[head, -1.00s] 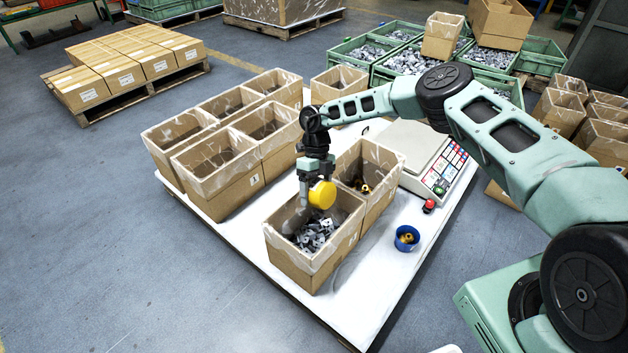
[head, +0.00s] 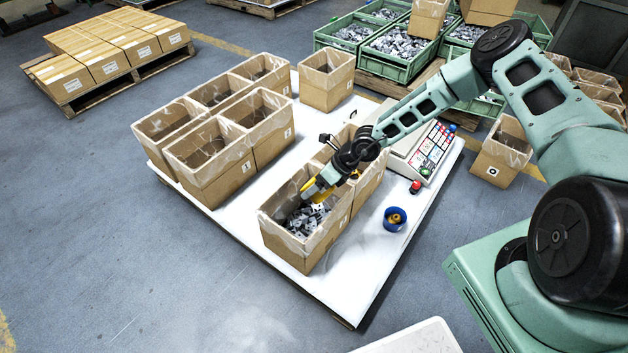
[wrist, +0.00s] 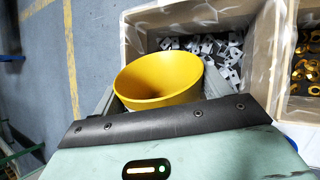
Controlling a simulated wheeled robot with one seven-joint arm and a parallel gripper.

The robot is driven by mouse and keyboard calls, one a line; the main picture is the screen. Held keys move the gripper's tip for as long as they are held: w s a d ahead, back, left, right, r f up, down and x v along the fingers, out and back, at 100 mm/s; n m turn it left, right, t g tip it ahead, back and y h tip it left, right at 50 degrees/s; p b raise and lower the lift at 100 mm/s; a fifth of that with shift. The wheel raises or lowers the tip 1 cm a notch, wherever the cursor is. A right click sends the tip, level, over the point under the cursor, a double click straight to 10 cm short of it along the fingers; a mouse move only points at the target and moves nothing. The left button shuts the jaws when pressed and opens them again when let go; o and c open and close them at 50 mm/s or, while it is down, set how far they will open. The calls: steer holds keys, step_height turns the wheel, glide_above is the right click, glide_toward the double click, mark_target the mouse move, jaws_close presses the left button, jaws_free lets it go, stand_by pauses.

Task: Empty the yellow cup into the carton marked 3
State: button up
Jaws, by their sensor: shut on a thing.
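My gripper (head: 322,184) is shut on the yellow cup (wrist: 160,80) and is tilted down to the left over the near carton (head: 287,246). In the head view the cup (head: 310,188) is partly hidden by my fingers. In the wrist view its mouth faces the camera, and the inside I can see is bare yellow. Grey metal parts (head: 308,216) lie in the near carton; they also show beyond the cup in the wrist view (wrist: 215,50). I cannot clearly read the number on this carton.
A carton with brass-coloured parts (wrist: 308,70) adjoins the near one. Several open cartons (head: 215,180) stand left on the white table (head: 345,290).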

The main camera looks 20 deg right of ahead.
steer(key=shift+s+d+r+t+y+p, duration=0.15)
steer(key=shift+r+t+y+p, duration=0.2)
steer(key=shift+p, duration=0.65)
steer(key=shift+s+d+r+t+y+p, duration=0.1)
steer(key=shift+r+t+y+p, duration=0.25)
steer(key=shift+p, duration=0.65)
steer(key=shift+s+d+f+n+t+y, duration=0.1)
steer(key=shift+f+n+t+y, duration=0.1)
steer(key=shift+t+y, duration=0.25)
steer(key=shift+s+d+f+n+t+y, duration=0.1)
steer(key=shift+n+t+y, duration=0.15)
steer(key=shift+t, duration=0.3)
steer(key=t+y+b, duration=0.1)
steer(key=t+b, duration=0.1)
steer(key=b, duration=0.1)
steer(key=shift+f+n+y, duration=0.25)
steer(key=shift+n+y, duration=0.1)
steer(key=shift+y, duration=0.05)
steer(key=shift+w+a+r+n+t+y+b, duration=0.15)
steer(key=shift+r+n+t+y+b, duration=0.2)
steer(key=shift+t+y+b, duration=0.45)
steer(key=shift+r+n+t+y+b, duration=0.45)
steer(key=shift+r+y, duration=0.25)
steer(key=shift+r, duration=0.35)
